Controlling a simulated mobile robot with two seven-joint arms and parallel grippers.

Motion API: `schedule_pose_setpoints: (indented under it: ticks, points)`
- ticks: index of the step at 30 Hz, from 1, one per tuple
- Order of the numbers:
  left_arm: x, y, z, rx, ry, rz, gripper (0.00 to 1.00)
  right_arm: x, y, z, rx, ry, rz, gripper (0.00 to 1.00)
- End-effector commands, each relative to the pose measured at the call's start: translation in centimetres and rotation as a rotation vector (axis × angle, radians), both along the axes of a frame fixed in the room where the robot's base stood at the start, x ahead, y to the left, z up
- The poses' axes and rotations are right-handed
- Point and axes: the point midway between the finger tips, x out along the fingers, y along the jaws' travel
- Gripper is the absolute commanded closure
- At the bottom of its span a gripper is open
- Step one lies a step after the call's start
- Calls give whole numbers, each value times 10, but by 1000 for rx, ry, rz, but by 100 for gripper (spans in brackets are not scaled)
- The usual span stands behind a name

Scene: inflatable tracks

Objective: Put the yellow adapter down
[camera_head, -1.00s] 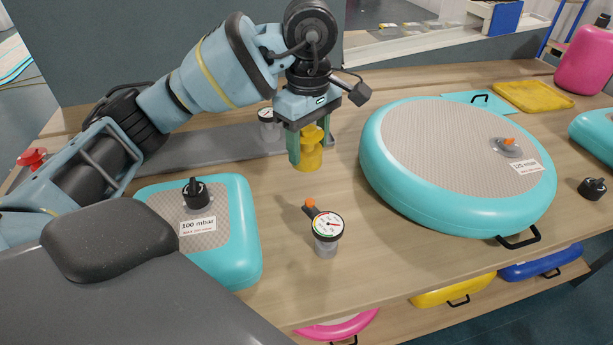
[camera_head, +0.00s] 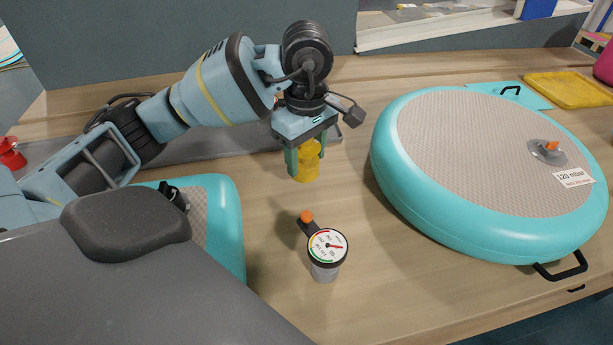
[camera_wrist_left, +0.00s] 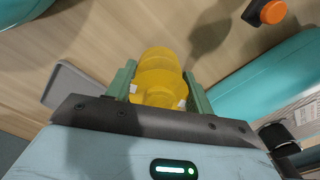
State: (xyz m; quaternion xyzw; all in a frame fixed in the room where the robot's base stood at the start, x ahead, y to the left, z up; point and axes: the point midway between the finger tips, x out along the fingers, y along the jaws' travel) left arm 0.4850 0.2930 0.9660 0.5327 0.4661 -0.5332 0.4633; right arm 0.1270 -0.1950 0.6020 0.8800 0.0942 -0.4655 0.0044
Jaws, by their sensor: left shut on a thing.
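The yellow adapter (camera_head: 306,163) is a stepped cylinder, upright between the green fingers of my left gripper (camera_head: 305,158). The gripper is shut on it, pointing down over the wooden bench. In the left wrist view the adapter (camera_wrist_left: 158,76) sits between both fingers (camera_wrist_left: 160,90). I cannot tell from the frames whether its base touches the bench top. My right gripper is not in view.
A pressure gauge (camera_head: 326,255) with an orange-tipped part stands in front of the adapter. A large round teal inflatable (camera_head: 480,240) lies to the right, a smaller teal one (camera_head: 228,220) to the left. A yellow tray (camera_head: 568,90) lies at the back right. Bare bench surrounds the adapter.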

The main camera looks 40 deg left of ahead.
Motion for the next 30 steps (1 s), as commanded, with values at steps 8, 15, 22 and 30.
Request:
schedule_pose_setpoints:
  ticks: [8, 15, 22, 30]
  points:
    - [1, 0, -24, 0, -4, 1, 71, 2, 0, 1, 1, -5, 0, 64]
    - [-1, 0, -35, 1, 1, 1, 71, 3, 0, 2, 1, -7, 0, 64]
    - [0, 1, -61, 1, -2, 1, 71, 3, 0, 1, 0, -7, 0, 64]
    - [0, 0, -62, 1, -3, 1, 71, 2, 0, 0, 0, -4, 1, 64]
